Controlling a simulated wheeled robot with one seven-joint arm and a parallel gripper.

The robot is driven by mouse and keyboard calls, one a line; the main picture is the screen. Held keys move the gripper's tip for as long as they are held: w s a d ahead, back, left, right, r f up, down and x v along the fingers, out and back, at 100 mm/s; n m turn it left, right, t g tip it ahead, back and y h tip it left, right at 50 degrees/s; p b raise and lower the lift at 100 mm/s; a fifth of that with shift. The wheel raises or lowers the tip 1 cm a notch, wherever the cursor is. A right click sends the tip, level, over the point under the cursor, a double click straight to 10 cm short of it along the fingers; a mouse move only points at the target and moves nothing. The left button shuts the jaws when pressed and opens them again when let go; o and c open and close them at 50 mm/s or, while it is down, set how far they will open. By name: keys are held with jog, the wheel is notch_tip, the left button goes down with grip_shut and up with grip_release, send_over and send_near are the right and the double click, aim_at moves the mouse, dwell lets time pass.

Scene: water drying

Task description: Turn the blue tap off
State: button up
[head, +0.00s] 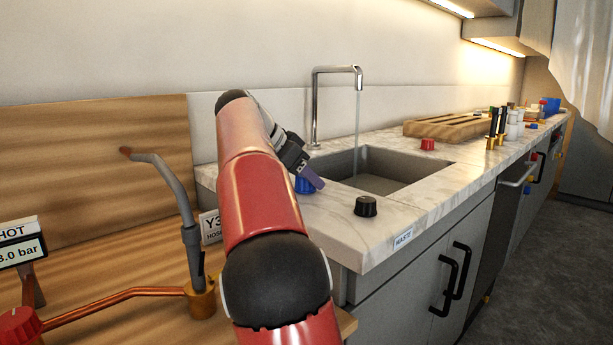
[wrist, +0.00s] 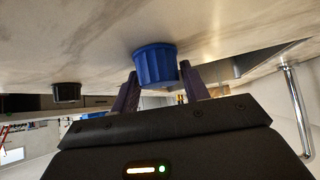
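The blue tap (head: 304,185) is a ribbed round knob on the marble counter at the sink's near left corner, partly hidden by my gripper in the head view. The wrist view, which looks upside down, shows the blue tap (wrist: 155,66) between my two finger tips. My gripper (head: 314,176) has its fingers apart, one on each side of the knob; I cannot tell whether both touch it. The chrome faucet (head: 316,105) stands behind, and a thin stream of water (head: 357,120) falls from its spout into the sink (head: 405,167).
A black knob (head: 366,206) stands on the counter's front corner, and a red knob (head: 428,144) beyond the sink. A wooden rack (head: 445,127) and several small bottles stand farther along.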

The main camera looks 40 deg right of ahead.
jog(key=c, duration=0.6)
jog(key=shift+o, duration=0.2)
jog(key=shift+f+n+t+b, duration=0.1)
jog(key=shift+n+t+b, duration=0.2)
jog(key=shift+n+b, duration=0.1)
jog(key=shift+n+t+b, duration=0.7)
jog(key=shift+n+t, duration=0.1)
jog(key=shift+n, duration=0.2)
jog(key=n+t+y+b, duration=0.1)
jog(key=n+t, duration=0.2)
jog(key=n, duration=0.1)
jog(key=shift+n, duration=0.3)
jog(key=n+t+y+p, duration=0.1)
jog(key=n, duration=0.1)
jog(key=n+t+y, duration=0.1)
jog(key=n, duration=0.1)
jog(key=n+t+y+p, duration=0.1)
jog(key=n+y, duration=0.1)
jog(key=shift+w+r+t+p, duration=0.1)
jog(key=shift+r+t+p, duration=0.15)
jog(key=shift+t+p, duration=0.05)
jog(key=shift+a+f+n+t+y+p, duration=0.15)
jog(key=shift+n+t+y, duration=0.1)
jog(key=shift+n+y, duration=0.75)
jog(key=shift+d+n+t+y+p, duration=0.2)
jog(key=shift+n+y, duration=0.4)
jog(key=shift+n, duration=0.7)
jog(key=shift+a, duration=0.2)
